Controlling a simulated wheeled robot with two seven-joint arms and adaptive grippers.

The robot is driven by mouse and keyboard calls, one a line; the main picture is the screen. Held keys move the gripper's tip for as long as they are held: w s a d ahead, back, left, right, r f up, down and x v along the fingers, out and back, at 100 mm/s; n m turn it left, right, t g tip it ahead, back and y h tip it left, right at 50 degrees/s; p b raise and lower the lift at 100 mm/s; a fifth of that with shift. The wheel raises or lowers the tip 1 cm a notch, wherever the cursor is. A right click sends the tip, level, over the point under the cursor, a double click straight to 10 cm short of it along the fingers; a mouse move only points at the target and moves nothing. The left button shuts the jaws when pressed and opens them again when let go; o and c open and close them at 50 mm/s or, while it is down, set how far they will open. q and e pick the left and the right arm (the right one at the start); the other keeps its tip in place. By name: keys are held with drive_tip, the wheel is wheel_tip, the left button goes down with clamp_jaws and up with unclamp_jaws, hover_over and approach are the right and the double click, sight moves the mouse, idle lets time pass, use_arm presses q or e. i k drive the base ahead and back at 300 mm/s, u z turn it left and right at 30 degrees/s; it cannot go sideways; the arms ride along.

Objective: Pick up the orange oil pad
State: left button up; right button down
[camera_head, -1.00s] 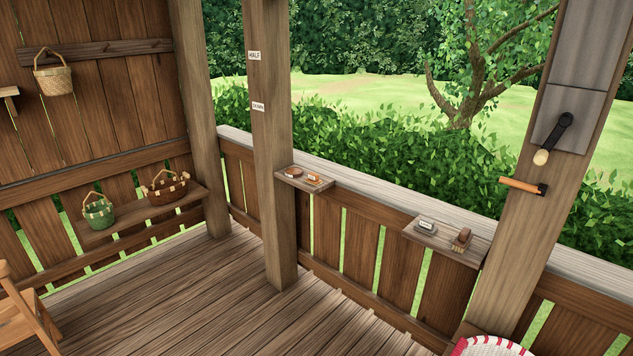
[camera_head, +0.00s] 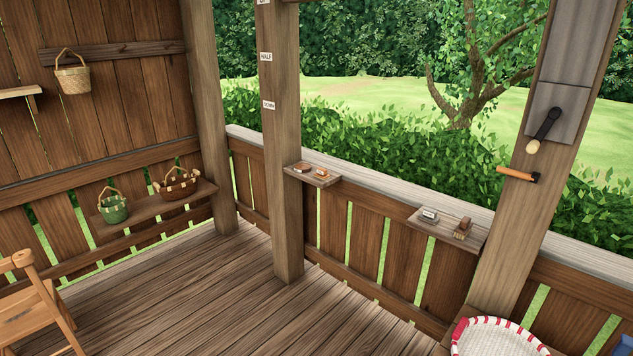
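A small orange item (camera_head: 321,173), which looks like the orange oil pad, sits on the small wooden shelf (camera_head: 325,182) fixed by the middle post. A brown, pale-edged item (camera_head: 301,168) lies just left of it on the same shelf. Both are small and far off, so their details are hard to tell. Neither of my grippers shows in the head view.
A second rail shelf (camera_head: 444,238) holds a grey labelled block (camera_head: 429,215) and a brown brush-like item (camera_head: 463,228). A wooden chair (camera_head: 38,305) stands at left, a white and red basket (camera_head: 497,338) at lower right. The plank floor (camera_head: 215,300) between is clear.

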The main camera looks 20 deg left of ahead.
sight(322, 173)
drive_tip(key=u, duration=0.4)
drive_tip(key=i, duration=0.6)
drive_tip(key=u, duration=0.5)
drive_tip(key=i, duration=2.2)
drive_tip(key=z, duration=0.2)
